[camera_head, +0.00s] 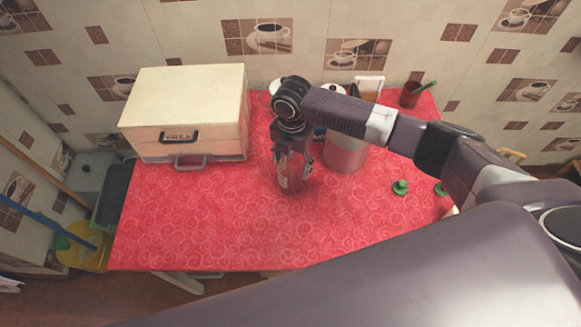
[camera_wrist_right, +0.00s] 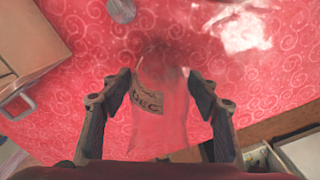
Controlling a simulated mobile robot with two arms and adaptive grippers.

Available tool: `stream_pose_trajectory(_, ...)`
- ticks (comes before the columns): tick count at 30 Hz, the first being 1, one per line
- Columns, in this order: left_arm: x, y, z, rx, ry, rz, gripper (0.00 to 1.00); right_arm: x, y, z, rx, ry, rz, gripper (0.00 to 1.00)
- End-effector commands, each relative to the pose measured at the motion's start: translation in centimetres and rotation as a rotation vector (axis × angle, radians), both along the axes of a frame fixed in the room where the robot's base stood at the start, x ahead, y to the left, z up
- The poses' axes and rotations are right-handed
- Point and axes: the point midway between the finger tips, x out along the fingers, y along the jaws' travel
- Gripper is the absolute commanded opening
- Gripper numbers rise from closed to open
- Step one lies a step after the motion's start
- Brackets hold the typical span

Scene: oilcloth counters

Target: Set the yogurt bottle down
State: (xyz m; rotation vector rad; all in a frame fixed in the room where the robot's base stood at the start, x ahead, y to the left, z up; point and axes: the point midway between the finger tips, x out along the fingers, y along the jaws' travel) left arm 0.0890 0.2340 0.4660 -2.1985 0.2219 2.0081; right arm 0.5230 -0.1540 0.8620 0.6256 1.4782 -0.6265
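The yogurt bottle (camera_head: 283,175) is clear, with a pale label, and is near the middle of the red counter. In the right wrist view the bottle (camera_wrist_right: 162,112) lies between the two dark fingers of my right gripper (camera_wrist_right: 160,82), its label facing the camera. The fingertips appear to touch its sides. In the head view my right gripper (camera_head: 292,157) points down around the bottle, which looks upright. Its base is at or just above the cloth; I cannot tell if it touches. My left gripper is not in view.
The red patterned counter (camera_head: 200,225) is clear in front and at left. A cream box (camera_head: 185,95) with handles stands back left. A metal pot (camera_head: 345,152) is close to the right of the gripper.

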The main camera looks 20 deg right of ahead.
Motion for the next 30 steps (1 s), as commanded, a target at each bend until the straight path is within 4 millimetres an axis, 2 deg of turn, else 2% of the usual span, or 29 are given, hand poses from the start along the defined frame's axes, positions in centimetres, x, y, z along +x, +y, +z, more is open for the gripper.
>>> stream_pose_trajectory(2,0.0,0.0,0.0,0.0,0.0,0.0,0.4,0.0,0.0,0.0,0.0,0.0,0.0,0.44)
stream_pose_trajectory(12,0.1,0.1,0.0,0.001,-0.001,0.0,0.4,0.1,0.0,0.1,0.001,-0.002,-0.001,0.08)
stream_pose_trajectory(19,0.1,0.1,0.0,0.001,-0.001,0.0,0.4,0.1,0.0,0.3,0.001,-0.002,-0.001,0.08)
stream_pose_trajectory(23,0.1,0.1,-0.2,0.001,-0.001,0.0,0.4,0.2,0.0,1.0,0.001,-0.004,-0.001,0.08)
stream_pose_trajectory(26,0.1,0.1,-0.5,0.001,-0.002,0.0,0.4,0.2,0.0,2.3,0.003,-0.006,0.0,0.08)
stream_pose_trajectory(30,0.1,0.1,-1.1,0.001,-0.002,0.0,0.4,0.3,0.1,5.2,0.003,-0.008,0.001,0.08)
